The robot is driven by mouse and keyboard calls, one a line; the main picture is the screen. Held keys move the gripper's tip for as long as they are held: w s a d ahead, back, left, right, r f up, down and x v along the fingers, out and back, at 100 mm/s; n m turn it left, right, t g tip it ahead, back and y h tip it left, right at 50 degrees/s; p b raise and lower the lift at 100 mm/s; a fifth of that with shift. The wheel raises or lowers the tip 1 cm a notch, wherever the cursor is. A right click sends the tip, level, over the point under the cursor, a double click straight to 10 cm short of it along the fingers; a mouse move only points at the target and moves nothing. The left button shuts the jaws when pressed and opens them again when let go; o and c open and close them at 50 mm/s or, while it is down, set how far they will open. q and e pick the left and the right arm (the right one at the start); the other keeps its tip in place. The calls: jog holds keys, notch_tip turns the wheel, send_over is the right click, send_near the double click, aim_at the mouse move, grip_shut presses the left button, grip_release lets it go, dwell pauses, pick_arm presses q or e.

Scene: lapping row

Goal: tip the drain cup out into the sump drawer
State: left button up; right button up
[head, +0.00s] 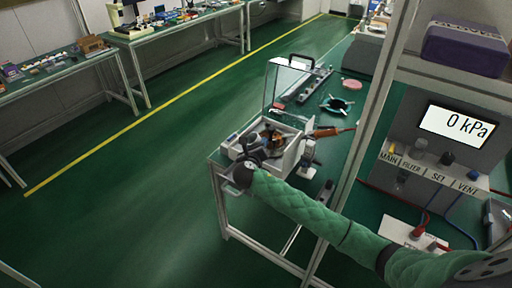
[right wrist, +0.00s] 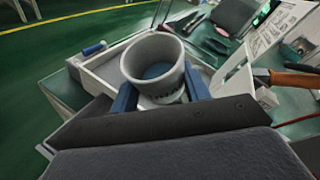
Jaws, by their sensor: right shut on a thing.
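My right gripper (right wrist: 160,100) has its blue fingers shut on the drain cup (right wrist: 146,88), a grey round cup. In the right wrist view I look into its open mouth, with a blue-grey patch at the bottom. The cup looks close to upright, a little tilted. In the head view my right gripper (head: 249,158) is at the near left corner of a white open-topped box (head: 291,158). White walls (right wrist: 104,70) show around the cup in the right wrist view. I cannot tell which part is the sump drawer. My left gripper is out of view.
A clear-sided guard (head: 287,88) stands behind the box on the green bench (head: 342,122). An orange-handled tool (head: 326,132) lies right of the box. A gauge panel (head: 457,123) reading 0 kPa stands at the right. The green floor left of the bench is clear.

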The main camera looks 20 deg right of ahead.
jog(key=shift+f+n+b, duration=0.3)
jog(key=shift+b, duration=0.2)
jog(key=shift+r+p, duration=0.15)
jog(key=shift+p, duration=0.15)
jog(key=shift+n+h+p, duration=0.3)
jog(key=shift+p, duration=0.4)
jog(key=shift+f+n+t+h+p, duration=0.2)
jog(key=shift+n+t+h+p, duration=0.1)
jog(key=shift+n+p, duration=0.9)
jog(key=shift+p, duration=0.2)
jog(key=shift+a+f+n+t+p, duration=0.1)
jog(key=shift+f+n+t+p, duration=0.15)
jog(key=shift+n+p, duration=0.2)
jog(key=shift+f+n+t+h+p, duration=0.15)
jog(key=shift+n+t+h+p, duration=0.3)
jog(key=shift+n+p, duration=0.5)
jog(key=shift+f+n+p, duration=0.1)
jog(key=shift+n+p, duration=0.2)
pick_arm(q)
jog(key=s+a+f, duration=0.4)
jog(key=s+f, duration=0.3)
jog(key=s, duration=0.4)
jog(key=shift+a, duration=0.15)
